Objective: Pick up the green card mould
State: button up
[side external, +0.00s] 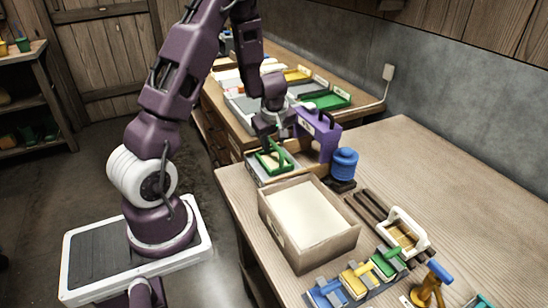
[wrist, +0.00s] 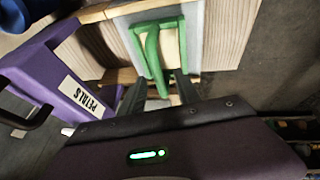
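My gripper (side external: 268,140) is just above the mould, pointing down. In the wrist view my gripper (wrist: 161,93) has its dark fingers apart, one on each side of the handle's end, with gaps visible. Whether a finger touches the handle I cannot tell.
The purple box (side external: 318,136), labelled "PETALS" in the wrist view (wrist: 62,85), stands close beside my gripper. A blue round object (side external: 344,164) is right of it. A large wooden box (side external: 320,252) with cream contents stands in front. A white frame (side external: 424,238) and coloured tools lie farther right.

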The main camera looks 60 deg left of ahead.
aim_at(274, 153)
jog(key=shift+x, duration=1.1)
grip_shut()
